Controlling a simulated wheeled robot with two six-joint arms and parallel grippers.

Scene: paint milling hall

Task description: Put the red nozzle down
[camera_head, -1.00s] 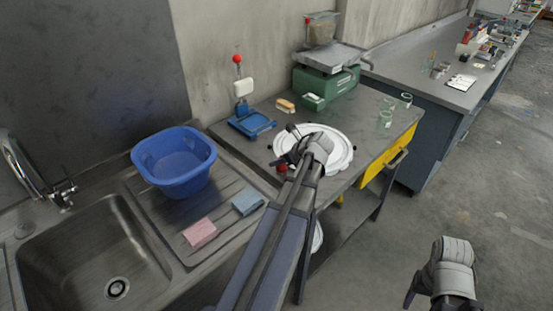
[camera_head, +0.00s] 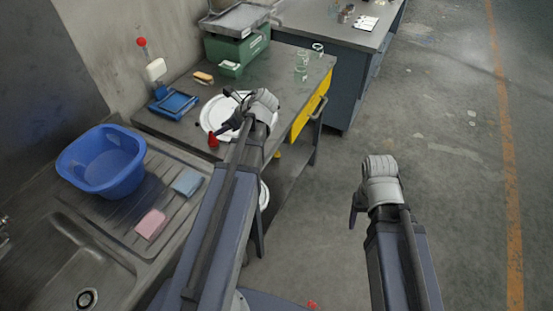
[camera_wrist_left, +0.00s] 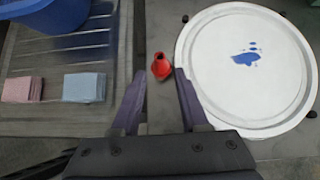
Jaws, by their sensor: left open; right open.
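The red nozzle (camera_head: 213,142) stands on the grey bench top at the near left of a white round lid or plate (camera_head: 208,118). In the left wrist view the nozzle (camera_wrist_left: 161,68) shows near the tips of my left gripper (camera_wrist_left: 160,76), in the gap between the two spread fingers. The jaws do not visibly grip it. In the head view my left gripper (camera_head: 226,114) is over the plate's edge and hides part of the plate. My right gripper (camera_head: 355,208) is open, empty and over the floor, away from the bench.
A blue basin (camera_head: 103,165), a pink sponge (camera_head: 151,224) and a blue cloth (camera_head: 187,181) lie left, by the sink. A blue stand (camera_head: 172,103), a green scale (camera_head: 237,50) and glass jars (camera_head: 302,66) stand farther back. Open floor lies right.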

